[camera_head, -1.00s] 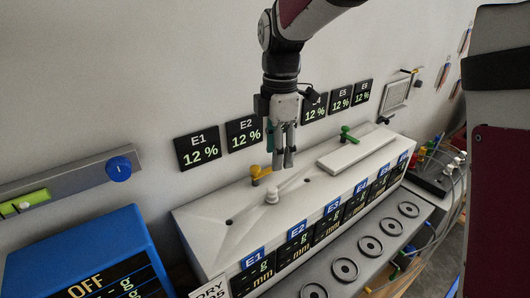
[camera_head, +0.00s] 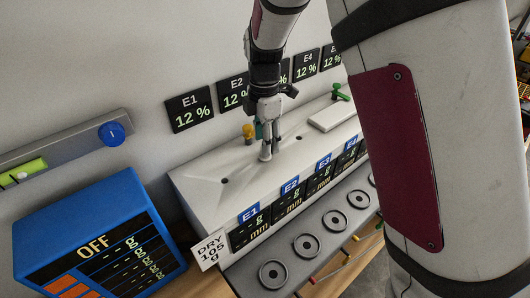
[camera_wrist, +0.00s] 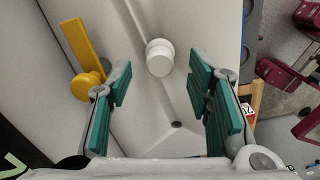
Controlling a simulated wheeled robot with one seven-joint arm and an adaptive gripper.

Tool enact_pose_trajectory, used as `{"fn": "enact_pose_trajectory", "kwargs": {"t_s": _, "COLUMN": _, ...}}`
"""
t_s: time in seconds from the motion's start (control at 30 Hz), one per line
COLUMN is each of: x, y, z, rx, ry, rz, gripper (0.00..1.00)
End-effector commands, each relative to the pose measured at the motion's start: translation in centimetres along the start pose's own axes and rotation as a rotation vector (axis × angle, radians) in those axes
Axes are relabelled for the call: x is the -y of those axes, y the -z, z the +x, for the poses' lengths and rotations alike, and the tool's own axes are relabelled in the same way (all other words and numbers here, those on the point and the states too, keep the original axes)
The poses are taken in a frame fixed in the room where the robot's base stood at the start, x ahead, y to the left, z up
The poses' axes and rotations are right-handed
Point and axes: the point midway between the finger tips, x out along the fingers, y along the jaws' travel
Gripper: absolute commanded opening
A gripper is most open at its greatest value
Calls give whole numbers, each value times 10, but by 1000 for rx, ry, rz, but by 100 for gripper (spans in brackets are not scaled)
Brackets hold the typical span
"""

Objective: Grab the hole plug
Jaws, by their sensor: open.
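The hole plug (camera_wrist: 159,58) is a small white round knob on the sloped top of the long pale grey bench (camera_head: 202,190). In the wrist view it lies between and slightly beyond the fingertips of my gripper (camera_wrist: 160,82). The green-padded fingers are spread to either side of it, with no visible contact. In the head view my gripper (camera_head: 266,150) is low over the bench top, where its fingers mostly hide the plug.
A yellow valve handle (camera_wrist: 86,83) is just left of my left finger. A dark hole (camera_wrist: 176,124) is open in the bench. A white lid (camera_head: 330,116) and a green valve (camera_head: 340,92) are farther right. A blue display box (camera_head: 85,235) stands at left.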

Motion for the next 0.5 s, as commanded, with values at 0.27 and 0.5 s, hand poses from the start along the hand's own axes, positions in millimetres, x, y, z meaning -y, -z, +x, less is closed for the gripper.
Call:
{"fn": "enact_pose_trajectory", "kwargs": {"t_s": 0.27, "x": 0, "y": -1, "z": 33, "rx": 0, "ry": 2, "rz": 1, "gripper": 46}}
{"fn": "enact_pose_trajectory", "kwargs": {"t_s": 0.5, "x": 0, "y": -2, "z": 36, "rx": -1, "ry": 0, "rz": 1, "gripper": 46}}
